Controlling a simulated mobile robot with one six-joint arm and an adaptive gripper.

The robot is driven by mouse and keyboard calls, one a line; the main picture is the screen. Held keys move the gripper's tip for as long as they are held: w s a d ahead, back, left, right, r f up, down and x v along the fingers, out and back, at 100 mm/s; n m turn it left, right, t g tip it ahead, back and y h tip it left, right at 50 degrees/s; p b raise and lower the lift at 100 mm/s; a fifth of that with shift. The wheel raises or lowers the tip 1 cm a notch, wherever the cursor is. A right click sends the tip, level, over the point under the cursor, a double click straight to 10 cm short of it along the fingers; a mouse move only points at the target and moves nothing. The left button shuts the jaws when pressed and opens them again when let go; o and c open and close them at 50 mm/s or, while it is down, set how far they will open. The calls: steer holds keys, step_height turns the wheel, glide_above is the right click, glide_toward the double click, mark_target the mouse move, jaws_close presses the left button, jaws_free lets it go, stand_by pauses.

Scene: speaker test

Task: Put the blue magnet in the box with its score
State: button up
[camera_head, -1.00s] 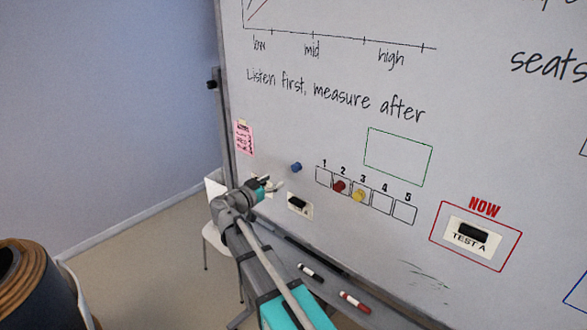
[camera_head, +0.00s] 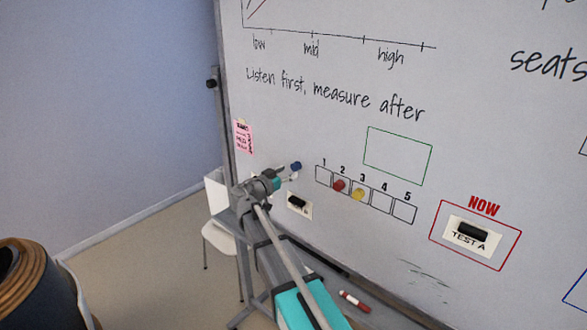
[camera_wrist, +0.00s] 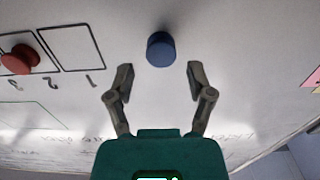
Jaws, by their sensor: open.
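The blue magnet (camera_head: 296,166) is on the whiteboard, left of the row of numbered boxes 1 to 5 (camera_head: 404,212). It also shows in the wrist view (camera_wrist: 161,49), just beyond and between my open fingertips. My gripper (camera_wrist: 160,75) is open and empty, with one finger on each side of the magnet's line; it also shows close to the magnet in the head view (camera_head: 287,174). A red magnet (camera_head: 340,186) is in box 2 and a yellow magnet (camera_head: 358,195) in box 3. Boxes 1, 4 and 5 are empty.
A pink note (camera_head: 244,138) with writing too small to read hangs at the board's left edge. A card with a black magnet (camera_head: 297,202) is below my gripper. The TEST A card (camera_head: 466,241) sits in the red NOW frame. A red marker (camera_head: 355,301) lies on the tray.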

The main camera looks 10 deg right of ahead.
mark_target(294, 168)
steer(key=shift+x, duration=1.5)
steer(key=c, duration=0.8)
steer(key=shift+c, duration=0.2)
